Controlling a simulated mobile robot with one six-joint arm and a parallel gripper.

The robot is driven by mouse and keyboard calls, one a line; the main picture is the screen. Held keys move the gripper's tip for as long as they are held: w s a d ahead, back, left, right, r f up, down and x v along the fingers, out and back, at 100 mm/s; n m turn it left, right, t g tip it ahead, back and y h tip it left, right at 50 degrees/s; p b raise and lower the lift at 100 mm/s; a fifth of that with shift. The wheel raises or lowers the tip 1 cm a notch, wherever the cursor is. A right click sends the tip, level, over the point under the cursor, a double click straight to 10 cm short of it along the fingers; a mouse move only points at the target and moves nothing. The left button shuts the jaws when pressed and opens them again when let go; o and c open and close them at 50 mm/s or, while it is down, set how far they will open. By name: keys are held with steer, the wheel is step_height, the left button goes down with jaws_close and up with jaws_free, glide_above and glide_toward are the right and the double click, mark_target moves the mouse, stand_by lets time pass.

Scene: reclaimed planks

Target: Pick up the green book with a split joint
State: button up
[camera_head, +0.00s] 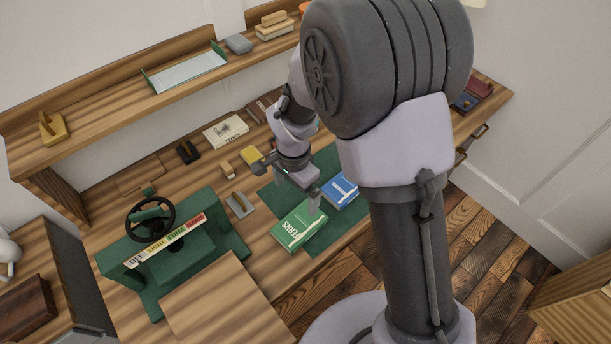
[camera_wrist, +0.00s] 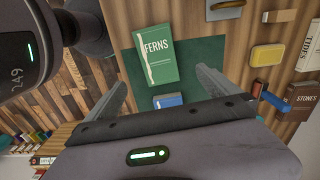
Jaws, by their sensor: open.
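The green book (camera_head: 299,226), titled FERNS, lies flat at the front edge of the green mat (camera_head: 333,160) in the head view. In the wrist view the green book (camera_wrist: 160,54) shows a pale jagged split along one long side of its cover. My gripper (camera_head: 296,196) is open and empty above the mat, close to the green book. In the wrist view my two fingers (camera_wrist: 164,88) stand wide apart, with the book beyond them. A blue book (camera_head: 339,190) lies on the mat beside the green one; part of it shows in the wrist view (camera_wrist: 169,100).
A green press with a black handwheel (camera_head: 151,219) stands left of the books. A trowel-like tool (camera_head: 240,205), a yellow block (camera_head: 251,155) and a cream book (camera_head: 226,131) lie behind. A shelf (camera_head: 110,103) runs along the wall. A wooden board (camera_head: 227,304) lies at the front.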

steer(key=b, duration=0.3)
glide_above(299, 224)
steer(key=f, duration=1)
steer(key=shift+s+a+f, duration=0.15)
steer(key=shift+s+f, duration=0.05)
steer(key=shift+f, duration=0.2)
steer(key=f+b, duration=0.1)
steer(key=f, duration=0.2)
steer(key=f+b, duration=0.1)
steer(key=f, duration=0.1)
steer(key=shift+w+d+f+b, duration=0.2)
steer(key=shift+w+f+b, duration=0.05)
steer(key=shift+b, duration=0.05)
steer(key=shift+r, duration=0.15)
steer(key=shift+c, duration=0.7)
steer(key=c, duration=1.3)
steer(key=shift+r, duration=0.15)
